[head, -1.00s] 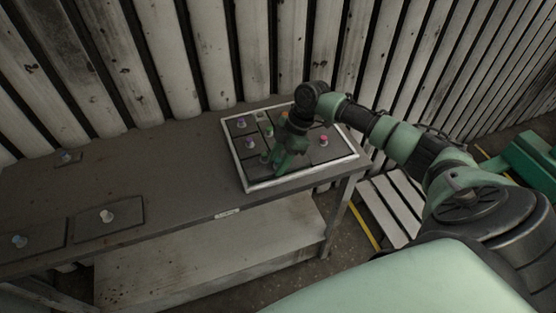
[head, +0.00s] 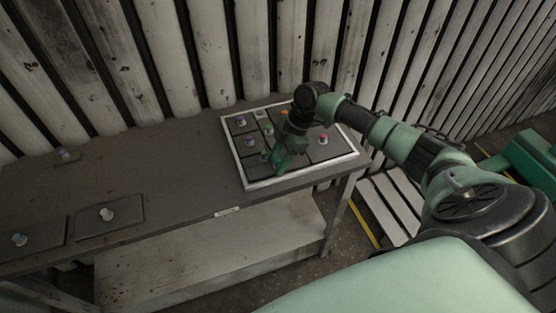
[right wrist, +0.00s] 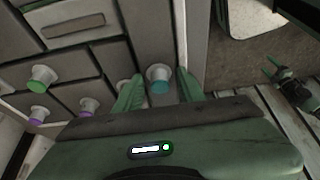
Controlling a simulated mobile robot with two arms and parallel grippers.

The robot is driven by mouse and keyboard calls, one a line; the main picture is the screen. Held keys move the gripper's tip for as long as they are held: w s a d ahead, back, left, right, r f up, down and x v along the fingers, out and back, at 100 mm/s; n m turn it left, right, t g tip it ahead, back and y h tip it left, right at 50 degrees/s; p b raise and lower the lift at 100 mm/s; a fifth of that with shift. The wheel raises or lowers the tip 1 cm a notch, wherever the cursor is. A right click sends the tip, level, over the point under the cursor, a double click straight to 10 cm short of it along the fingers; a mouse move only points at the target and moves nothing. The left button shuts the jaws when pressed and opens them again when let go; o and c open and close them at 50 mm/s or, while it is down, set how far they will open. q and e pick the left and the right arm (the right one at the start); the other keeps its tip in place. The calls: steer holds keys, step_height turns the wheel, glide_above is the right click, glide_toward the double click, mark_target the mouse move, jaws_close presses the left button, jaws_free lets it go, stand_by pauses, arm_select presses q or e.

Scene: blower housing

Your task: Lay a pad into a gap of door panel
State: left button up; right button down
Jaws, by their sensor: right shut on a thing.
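The door panel (head: 239,165) is a white-rimmed frame at the right end of the table, filled with dark pads that carry coloured knobs. My right gripper (head: 284,166) points down over its front part and hides some of it. I cannot tell whether that pad is fully seated. What looks like my left gripper (right wrist: 270,69) shows small at the right of that view, fingers apart.
The table's middle (head: 165,165) is clear. A corrugated wall (head: 205,55) stands close behind.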

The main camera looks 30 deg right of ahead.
steer(key=shift+s+a+f, duration=0.1)
steer(key=shift+s+f, duration=0.2)
steer(key=shift+f, duration=0.2)
stand_by(0.3)
steer(key=c, duration=0.8)
jaws_free()
steer(key=shift+s, duration=0.1)
steer(key=shift+c, duration=0.8)
steer(key=shift+f, duration=0.1)
steer(key=shift+o, duration=0.6)
steer(key=r+p, duration=0.4)
steer(key=r, duration=0.1)
steer(key=r+p, duration=0.2)
steer(key=shift+w+r, duration=0.3)
steer(key=shift+w, duration=0.05)
steer(key=shift+f, duration=0.1)
